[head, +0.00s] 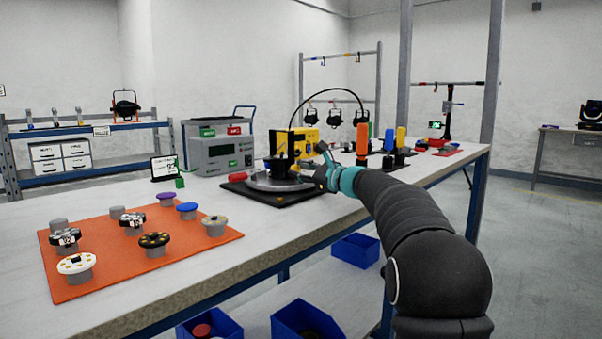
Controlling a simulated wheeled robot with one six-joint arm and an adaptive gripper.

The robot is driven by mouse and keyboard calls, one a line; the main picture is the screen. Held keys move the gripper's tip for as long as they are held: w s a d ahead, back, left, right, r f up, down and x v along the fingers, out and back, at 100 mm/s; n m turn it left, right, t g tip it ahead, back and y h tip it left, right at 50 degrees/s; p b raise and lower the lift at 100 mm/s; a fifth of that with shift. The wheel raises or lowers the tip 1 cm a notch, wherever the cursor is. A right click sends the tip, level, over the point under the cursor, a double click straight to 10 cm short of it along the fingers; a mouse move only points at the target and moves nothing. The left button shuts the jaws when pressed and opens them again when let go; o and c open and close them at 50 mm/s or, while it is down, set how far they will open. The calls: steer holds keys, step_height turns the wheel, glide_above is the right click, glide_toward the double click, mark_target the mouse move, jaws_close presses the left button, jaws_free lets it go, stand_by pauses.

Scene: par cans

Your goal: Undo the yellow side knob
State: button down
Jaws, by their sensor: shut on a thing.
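A round grey base (262,184) lies on a black mat (256,197) on the workbench, with a dark upright part (281,166) on it. My gripper (317,175) reaches in from the right at the right side of this base. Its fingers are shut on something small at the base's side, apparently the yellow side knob. The knob itself is hidden by the fingers, and its turn cannot be seen. A small yellow spot (279,200) shows low on the front of the base.
A yellow box (298,141) and a grey instrument (217,146) stand behind the base. Orange-, blue- and yellow-handled tools (362,138) stand upright behind my wrist. An orange mat (110,276) with several discs lies at front left. Blue bins (355,249) sit below the bench.

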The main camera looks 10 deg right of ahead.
steer(key=c, duration=0.8)
jaws_free()
steer(key=shift+r, duration=0.1)
